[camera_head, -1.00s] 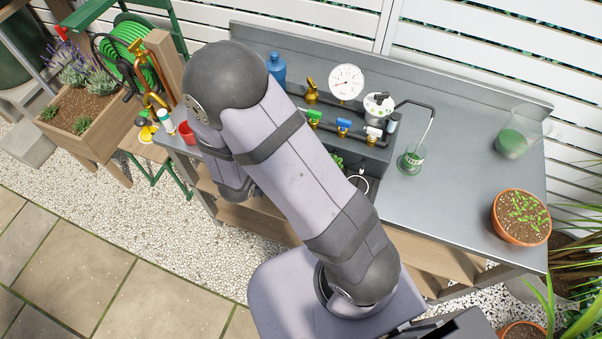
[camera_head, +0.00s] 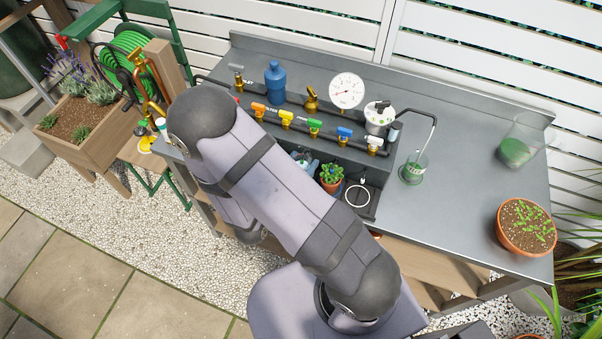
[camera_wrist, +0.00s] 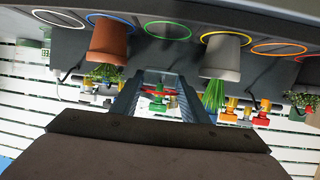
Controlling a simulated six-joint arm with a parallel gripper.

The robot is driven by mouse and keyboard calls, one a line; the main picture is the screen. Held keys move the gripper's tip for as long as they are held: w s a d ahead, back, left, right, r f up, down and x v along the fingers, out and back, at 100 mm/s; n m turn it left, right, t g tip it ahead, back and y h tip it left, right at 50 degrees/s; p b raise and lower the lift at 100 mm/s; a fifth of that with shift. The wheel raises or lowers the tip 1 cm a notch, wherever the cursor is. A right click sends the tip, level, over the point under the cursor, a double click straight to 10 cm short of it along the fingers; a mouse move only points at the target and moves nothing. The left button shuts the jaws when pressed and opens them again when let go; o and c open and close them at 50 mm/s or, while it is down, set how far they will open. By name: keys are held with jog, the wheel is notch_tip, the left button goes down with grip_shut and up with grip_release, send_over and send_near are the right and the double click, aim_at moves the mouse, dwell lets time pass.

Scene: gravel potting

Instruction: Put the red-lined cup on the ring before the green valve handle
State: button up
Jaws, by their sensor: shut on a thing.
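The green valve handle (camera_head: 314,125) is on the pipe row at the back of the bench. In the wrist view, which is upside down, the green ring (camera_wrist: 167,30) lies bare between two potted plants. My gripper (camera_wrist: 160,76) is shut, with its fingers between those pots and in line with the green ring. In the head view my arm hides the gripper and cup.
A terracotta pot (camera_wrist: 108,42) stands on the blue ring and a grey pot (camera_wrist: 222,57) on the yellow ring, close on either side. The white ring (camera_head: 357,196) is bare.

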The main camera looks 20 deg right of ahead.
jog(key=shift+f, duration=0.7)
jog(key=shift+f, duration=0.1)
jog(key=shift+f, duration=1.75)
jog(key=shift+f, duration=0.2)
jog(key=o, duration=0.7)
jog(key=shift+o, duration=0.2)
